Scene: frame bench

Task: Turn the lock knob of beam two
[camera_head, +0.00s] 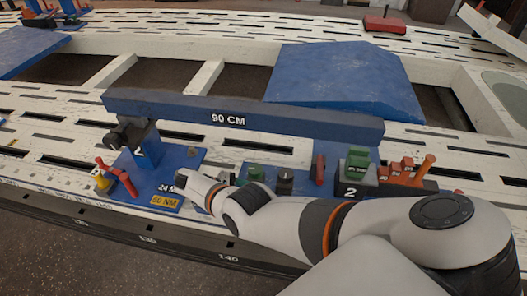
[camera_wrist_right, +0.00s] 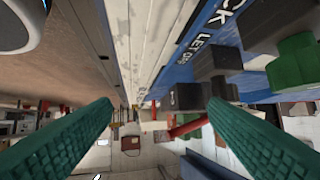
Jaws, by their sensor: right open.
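A black knob (camera_head: 285,180) stands beside a green piece (camera_head: 255,174) below the beam. In the right wrist view, a black knob (camera_wrist_right: 214,66) stands by white lettering, with a green knob (camera_wrist_right: 292,62) to its right. My right gripper (camera_wrist_right: 162,104) is open with nothing between its green fingers. The black knob is just above and beyond the right fingertip. My right fingers cannot be made out in the head view. My left gripper is not in view.
Red handles (camera_head: 122,176) and a yellow 60 NM label (camera_head: 165,201) are at the left base plate. Orange pieces (camera_head: 403,170) stand at the right, close to my arm. A blue sloped panel (camera_head: 342,82) lies behind the beam. The slotted white bench has a dark front edge.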

